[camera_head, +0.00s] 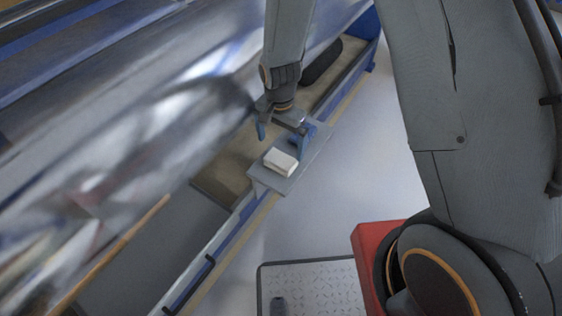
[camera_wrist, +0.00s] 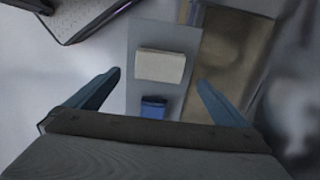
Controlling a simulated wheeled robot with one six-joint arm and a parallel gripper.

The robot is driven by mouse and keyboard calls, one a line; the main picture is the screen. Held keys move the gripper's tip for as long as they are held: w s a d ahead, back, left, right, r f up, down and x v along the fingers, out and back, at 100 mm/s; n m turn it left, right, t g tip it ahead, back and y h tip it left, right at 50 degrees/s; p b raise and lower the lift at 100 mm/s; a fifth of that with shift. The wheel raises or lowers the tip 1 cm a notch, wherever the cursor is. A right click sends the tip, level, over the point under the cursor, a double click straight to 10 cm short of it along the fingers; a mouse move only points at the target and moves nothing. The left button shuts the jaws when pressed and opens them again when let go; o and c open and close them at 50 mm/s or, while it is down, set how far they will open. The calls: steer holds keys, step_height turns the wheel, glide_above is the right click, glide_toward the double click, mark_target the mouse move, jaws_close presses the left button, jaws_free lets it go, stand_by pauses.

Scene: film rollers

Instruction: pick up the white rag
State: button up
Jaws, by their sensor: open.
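The white rag (camera_head: 280,161) is a folded, block-like piece lying on a narrow grey shelf (camera_head: 318,143) beside the machine. In the wrist view the rag (camera_wrist: 161,66) lies ahead of my gripper (camera_wrist: 160,80), between the lines of its two blue fingers. My gripper (camera_head: 279,136) is open and empty, above the shelf and just behind the rag in the head view. The fingers do not appear to touch the rag.
A large shiny film roller (camera_head: 150,130) fills the left side. A blue-edged machine frame (camera_head: 235,222) runs along the shelf. A dark oblong object (camera_head: 322,62) lies beyond my gripper. A red block (camera_head: 372,250) and a patterned panel (camera_head: 315,285) are at lower right. Pale floor is clear right of the shelf.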

mark_target(281, 158)
steer(key=shift+d+f, duration=0.1)
steer(key=shift+f, duration=3.1)
steer(key=c, duration=1.1)
step_height(281, 158, up, 10)
